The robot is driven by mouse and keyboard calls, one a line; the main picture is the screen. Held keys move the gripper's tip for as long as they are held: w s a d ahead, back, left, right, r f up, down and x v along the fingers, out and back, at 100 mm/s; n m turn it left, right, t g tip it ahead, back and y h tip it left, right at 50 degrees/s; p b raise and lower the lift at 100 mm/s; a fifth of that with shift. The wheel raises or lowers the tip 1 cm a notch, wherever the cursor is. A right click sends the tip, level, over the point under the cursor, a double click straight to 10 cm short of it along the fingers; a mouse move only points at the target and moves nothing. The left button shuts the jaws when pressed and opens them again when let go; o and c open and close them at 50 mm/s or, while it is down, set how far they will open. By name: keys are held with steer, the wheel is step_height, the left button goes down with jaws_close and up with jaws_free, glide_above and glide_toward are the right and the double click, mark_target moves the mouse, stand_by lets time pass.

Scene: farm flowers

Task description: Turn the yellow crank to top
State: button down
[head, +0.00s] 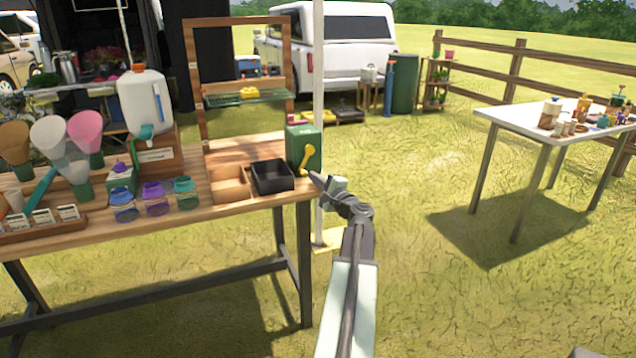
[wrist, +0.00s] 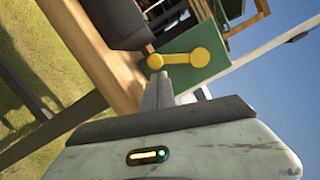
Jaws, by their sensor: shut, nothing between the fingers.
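The yellow crank (head: 308,157) is on the front face of a green box (head: 302,133) at the right end of the wooden table. In the head view its arm slants, one round end up and right, the other lower left. In the wrist view the crank (wrist: 185,58) lies across the green box (wrist: 215,75), with a round knob at each end. My gripper (head: 315,177) is shut and empty, just in front of the crank's lower end. In the wrist view its fingertips (wrist: 159,76) are just below the left knob; I cannot tell whether they touch it.
A black tray (head: 272,177) and a wooden divided box (head: 230,184) stand left of the green box. A white pole (head: 319,80) rises behind the table's right end. A white table (head: 545,130) stands far right, with open grass between.

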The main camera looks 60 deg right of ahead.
steer(key=shift+a, duration=0.1)
stand_by(0.3)
steer(key=shift+w+a+r+m+h+b, duration=0.1)
steer(key=shift+w+a+m+h+b, duration=0.25)
steer(key=shift+m, duration=0.5)
steer(key=shift+w+a+r+m+h+p, duration=0.1)
steer(key=shift+w+a+m, duration=0.15)
steer(key=shift+a+m, duration=0.45)
steer(key=m, duration=0.2)
steer(key=w+a+r+m, duration=0.1)
steer(key=m, duration=0.1)
steer(key=shift+w+a+r+h, duration=0.1)
steer(key=shift+w+a+h, duration=0.05)
steer(key=shift+h, duration=0.2)
steer(key=m, duration=0.1)
steer(key=a+r+m+p, duration=0.1)
steer(key=m, duration=0.1)
steer(key=shift+w+r+m+h, duration=0.2)
steer(key=shift+w+m+h, duration=0.05)
steer(key=shift+w+h, duration=0.15)
steer(key=m, duration=0.1)
steer(key=r+m+p, duration=0.1)
steer(key=m, duration=0.1)
steer(key=r+m+h, duration=0.1)
steer(key=shift+w+a+m+p, duration=0.3)
steer(key=shift+w+a, duration=0.05)
steer(key=shift+a, duration=0.05)
steer(key=shift+r+p, duration=0.3)
steer(key=shift+r, duration=0.05)
steer(key=shift+w+a, duration=0.1)
